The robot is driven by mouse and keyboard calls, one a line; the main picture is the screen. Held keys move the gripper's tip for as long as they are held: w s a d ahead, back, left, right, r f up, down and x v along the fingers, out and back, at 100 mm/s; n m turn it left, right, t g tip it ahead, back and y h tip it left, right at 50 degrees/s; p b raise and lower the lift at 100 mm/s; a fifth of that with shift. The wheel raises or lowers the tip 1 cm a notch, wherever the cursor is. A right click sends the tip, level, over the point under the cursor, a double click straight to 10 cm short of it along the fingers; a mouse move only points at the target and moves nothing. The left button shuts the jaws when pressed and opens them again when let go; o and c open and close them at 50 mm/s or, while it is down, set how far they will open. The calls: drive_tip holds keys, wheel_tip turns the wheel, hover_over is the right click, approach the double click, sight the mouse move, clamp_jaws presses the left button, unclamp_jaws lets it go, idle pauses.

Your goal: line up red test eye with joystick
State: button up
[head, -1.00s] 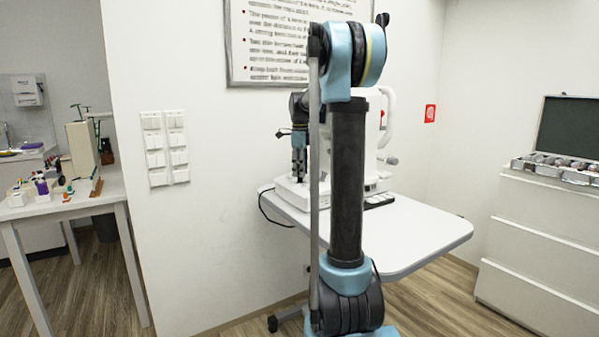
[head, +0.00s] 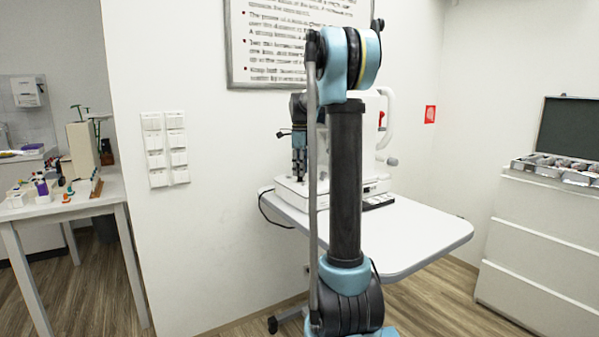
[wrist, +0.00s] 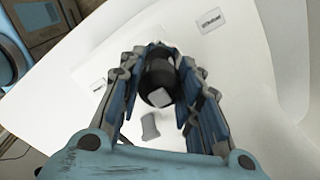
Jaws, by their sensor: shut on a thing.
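In the wrist view my gripper (wrist: 160,105) has its two fingers on either side of a black joystick (wrist: 158,82) with a pale square on its end, and is shut on it. The joystick stands over the white base of the eye test machine (wrist: 60,88). In the head view the white machine (head: 375,150) stands on the table, largely hidden behind my arm. My gripper (head: 299,170) is down at the left side of the machine's base. The joystick is hidden there. I see no red test eye in either view.
The white table (head: 425,232) has free room at its right. A dark keypad (head: 380,201) lies beside the machine, and a cable hangs at the left. A white drawer cabinet (head: 540,250) stands at the right. Another table (head: 70,207) with small items is at the left.

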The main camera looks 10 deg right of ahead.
idle(0.4)
drive_tip(key=o, duration=1.1)
